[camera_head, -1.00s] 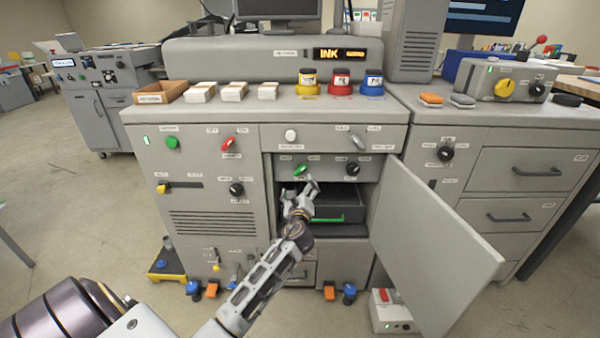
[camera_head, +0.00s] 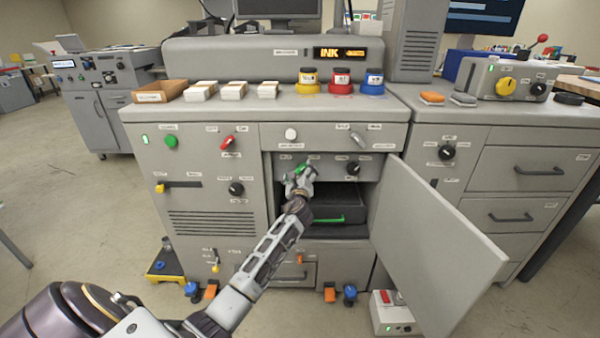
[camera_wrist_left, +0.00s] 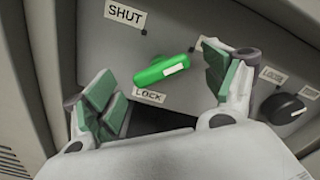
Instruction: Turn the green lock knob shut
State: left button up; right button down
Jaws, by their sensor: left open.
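The green lock knob (camera_head: 302,167) is on the recessed panel above the dark drawer in the grey cabinet. In the left wrist view the knob (camera_wrist_left: 158,69) is a slanted green bar, its white-marked end at the upper right. A "SHUT" label (camera_wrist_left: 124,13) is at upper left and a "LOCK" label (camera_wrist_left: 149,95) below. My left gripper (camera_head: 300,179) is in front of the knob. In the left wrist view its open fingers (camera_wrist_left: 163,86) lie either side of the knob with visible gaps, not touching it. My right gripper is not in view.
A black knob (camera_head: 353,168) is right of the green one. The open cabinet door (camera_head: 432,245) stands out on the right. Below is the dark drawer (camera_head: 338,207) with a green handle. Ink jars (camera_head: 340,82) and small boxes (camera_head: 201,90) stand on top.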

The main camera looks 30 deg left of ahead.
pick_arm(q)
jog(key=shift+x, duration=1.2)
jog(key=shift+d, duration=0.1)
jog(key=shift+c, duration=0.4)
jog(key=c, duration=1)
